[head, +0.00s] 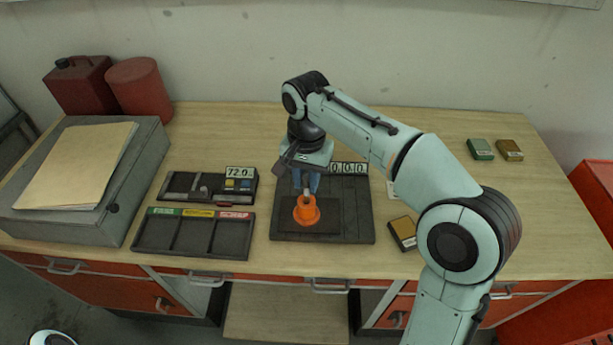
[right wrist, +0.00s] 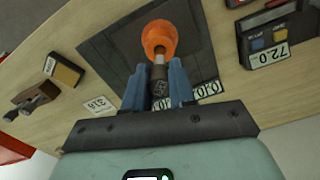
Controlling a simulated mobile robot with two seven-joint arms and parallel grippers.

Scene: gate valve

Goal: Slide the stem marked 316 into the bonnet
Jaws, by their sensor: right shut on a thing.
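The orange bonnet (head: 307,213) stands on the dark square mat (head: 358,222) near the front of the bench. It also shows in the right wrist view (right wrist: 160,37). My right gripper (head: 306,188) is directly above the bonnet, its blue fingers pointing down. It is shut on the grey stem (right wrist: 158,74), which lies between the fingers in the right wrist view (right wrist: 158,88). The stem's lower end meets the bonnet's top in the picture; I cannot tell whether it is inside. The marking on the stem is too small to read. My left gripper is not in view.
A three-part tray (head: 194,250) and a caliper case with a 72.0 display (head: 240,172) lie left of the mat. A 0.0.0 display (head: 348,168) is at its back edge. A brown box (head: 403,232) sits to its right.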

